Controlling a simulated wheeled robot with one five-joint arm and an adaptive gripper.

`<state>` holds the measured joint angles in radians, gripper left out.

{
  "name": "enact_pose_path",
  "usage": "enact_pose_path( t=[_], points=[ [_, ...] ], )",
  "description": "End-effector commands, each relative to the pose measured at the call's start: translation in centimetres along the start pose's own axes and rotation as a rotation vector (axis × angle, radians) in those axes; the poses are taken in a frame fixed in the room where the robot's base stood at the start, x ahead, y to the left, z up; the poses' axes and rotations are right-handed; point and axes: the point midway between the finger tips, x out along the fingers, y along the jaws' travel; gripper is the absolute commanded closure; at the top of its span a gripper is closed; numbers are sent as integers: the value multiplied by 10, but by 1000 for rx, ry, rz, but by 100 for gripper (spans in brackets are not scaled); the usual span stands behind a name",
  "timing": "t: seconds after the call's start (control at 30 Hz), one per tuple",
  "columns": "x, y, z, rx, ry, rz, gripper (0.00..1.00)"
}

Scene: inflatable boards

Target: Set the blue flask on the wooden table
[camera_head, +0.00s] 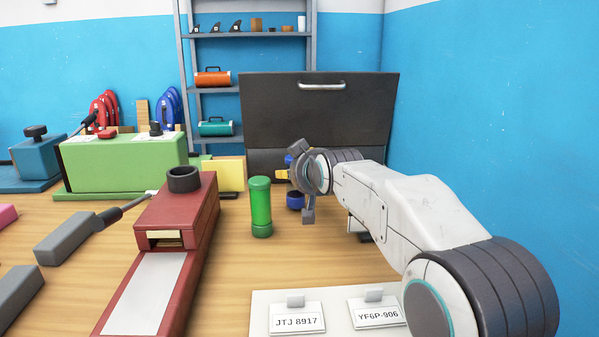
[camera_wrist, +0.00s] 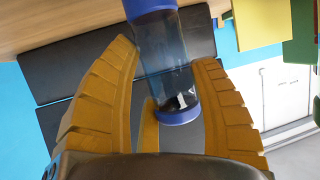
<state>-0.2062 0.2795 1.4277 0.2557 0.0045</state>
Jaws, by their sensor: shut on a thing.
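The blue flask has blue ends and a see-through body. In the wrist view the flask (camera_wrist: 168,60) stands between the yellow fingers of my gripper (camera_wrist: 166,85), which are closed around its body. In the head view the flask's blue lower end (camera_head: 296,201) shows below my gripper (camera_head: 284,174), and the gripper and wrist hide most of the rest. The flask looks roughly upright at the wooden table (camera_head: 235,275). I cannot tell whether its base touches the wood. The table also shows along the top of the wrist view (camera_wrist: 50,18).
A green flask (camera_head: 260,207) stands just left of the blue one. A red device (camera_head: 190,213) and a green box (camera_head: 120,163) stand further left. A black open case (camera_head: 318,115) is behind. A white board with labels (camera_head: 265,300) lies in front.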

Motion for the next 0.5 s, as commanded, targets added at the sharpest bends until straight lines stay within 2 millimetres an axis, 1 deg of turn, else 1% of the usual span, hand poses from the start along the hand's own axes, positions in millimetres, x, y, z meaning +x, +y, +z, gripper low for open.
enact_pose_path(
  t=[0.5],
  points=[
    [2, 0, 4, 0, 2, 0, 79]
  ],
)
